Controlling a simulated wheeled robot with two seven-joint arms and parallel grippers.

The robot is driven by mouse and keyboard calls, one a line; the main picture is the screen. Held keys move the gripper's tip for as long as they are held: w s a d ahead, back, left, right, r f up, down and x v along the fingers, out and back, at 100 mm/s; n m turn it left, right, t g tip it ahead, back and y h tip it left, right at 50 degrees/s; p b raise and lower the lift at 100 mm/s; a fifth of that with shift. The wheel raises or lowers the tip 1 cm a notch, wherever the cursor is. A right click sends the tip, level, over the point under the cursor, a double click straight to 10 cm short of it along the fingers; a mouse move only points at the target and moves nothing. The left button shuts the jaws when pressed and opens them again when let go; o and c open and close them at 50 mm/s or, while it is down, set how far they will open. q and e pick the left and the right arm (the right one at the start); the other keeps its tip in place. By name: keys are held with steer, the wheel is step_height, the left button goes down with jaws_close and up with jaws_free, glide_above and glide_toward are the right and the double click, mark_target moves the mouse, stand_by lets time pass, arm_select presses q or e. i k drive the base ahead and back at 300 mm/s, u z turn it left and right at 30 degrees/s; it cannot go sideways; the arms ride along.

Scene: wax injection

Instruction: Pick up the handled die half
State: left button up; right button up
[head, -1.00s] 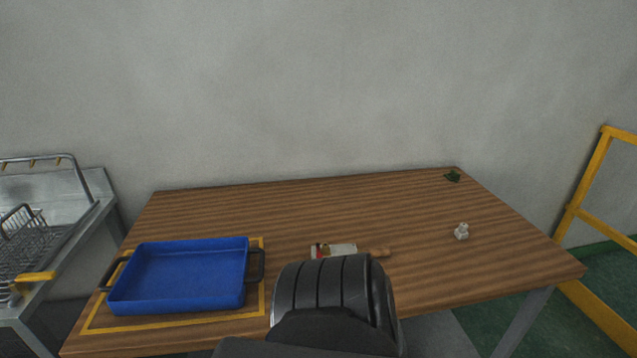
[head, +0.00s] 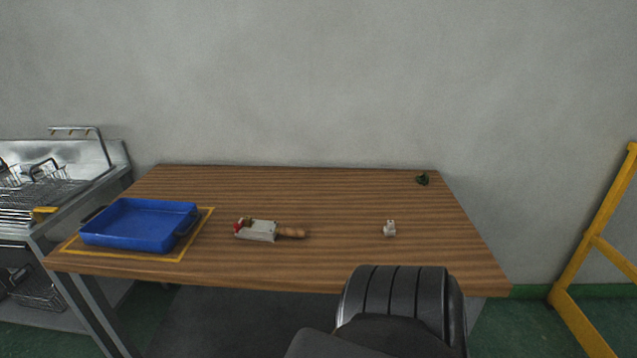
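The handled die half (head: 259,231) lies on the wooden table, right of the blue tray. It is a light grey block with a brown wooden handle (head: 291,232) pointing right and small red and brown parts at its left end. Nothing covers it. A dark ribbed part of my own arm (head: 396,297) rises at the lower right, in front of the table's near edge. Neither gripper's fingers show in the head view.
A blue tray (head: 141,238) stands inside a yellow outline on the table's (head: 330,198) left. A small white object (head: 390,228) and a dark green object (head: 422,180) are to the right. A metal fryer unit (head: 60,185) stands left, a yellow rail (head: 597,240) right. The table's middle back is clear.

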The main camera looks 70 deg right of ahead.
mark_target(261, 230)
steer(key=z, duration=0.05)
steer(key=k, duration=0.45)
steer(key=z, duration=2.25)
